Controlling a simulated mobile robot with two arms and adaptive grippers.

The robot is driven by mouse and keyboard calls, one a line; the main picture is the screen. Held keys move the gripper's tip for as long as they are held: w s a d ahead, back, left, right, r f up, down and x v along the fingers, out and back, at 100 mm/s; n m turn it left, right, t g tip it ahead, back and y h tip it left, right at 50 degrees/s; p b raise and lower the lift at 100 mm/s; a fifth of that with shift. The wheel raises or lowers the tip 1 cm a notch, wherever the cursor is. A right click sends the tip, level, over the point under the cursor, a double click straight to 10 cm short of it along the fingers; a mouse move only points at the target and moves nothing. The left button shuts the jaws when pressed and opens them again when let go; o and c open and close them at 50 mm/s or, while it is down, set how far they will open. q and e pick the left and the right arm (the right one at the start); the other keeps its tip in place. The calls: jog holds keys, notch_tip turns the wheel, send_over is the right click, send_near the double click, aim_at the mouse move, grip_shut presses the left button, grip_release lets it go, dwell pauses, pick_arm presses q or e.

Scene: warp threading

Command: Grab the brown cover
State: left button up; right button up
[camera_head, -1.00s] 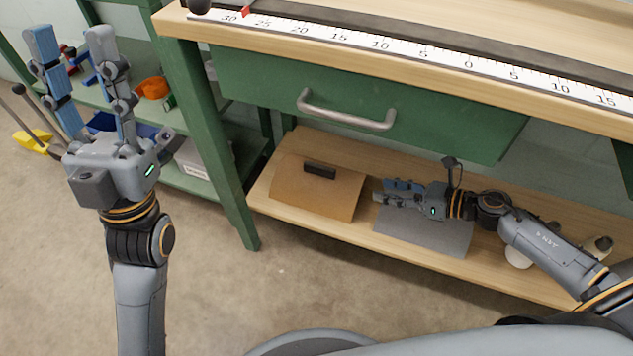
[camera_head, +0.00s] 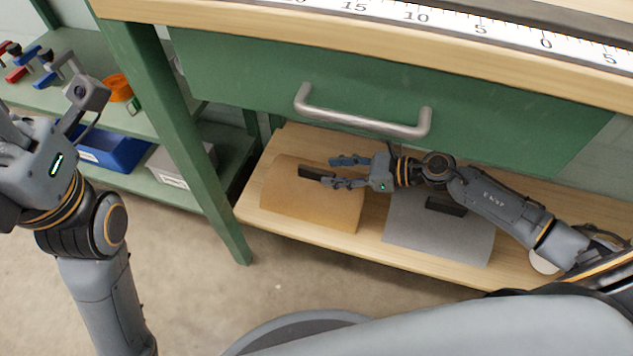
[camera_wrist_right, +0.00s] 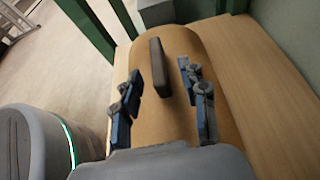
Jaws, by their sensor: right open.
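The brown cover (camera_head: 282,207) lies on the wooden lower shelf of the bench, with a dark block-shaped handle (camera_head: 317,172) on top. In the right wrist view, the cover (camera_wrist_right: 182,112) is a curved brown panel and its dark handle (camera_wrist_right: 159,66) stands between the two finger lines. My right gripper (camera_head: 337,171) is open at the right end of the handle, its fingers on either side and over the cover. In the wrist view the fingers (camera_wrist_right: 163,108) are spread and empty. My left gripper is at the left edge, its fingers cut off by the frame.
A grey cover (camera_head: 430,229) with a dark handle lies right of the brown one, under my right arm. The green drawer (camera_head: 380,95) with a metal handle hangs above. A green table leg (camera_head: 190,150) stands left. Side shelves hold a blue bin (camera_head: 113,150).

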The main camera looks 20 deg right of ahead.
aim_at(317, 173)
jog(key=b+x, duration=0.2)
jog(key=x, duration=0.3)
jog(key=shift+a+f, duration=0.1)
jog(key=shift+a, duration=0.1)
grip_shut()
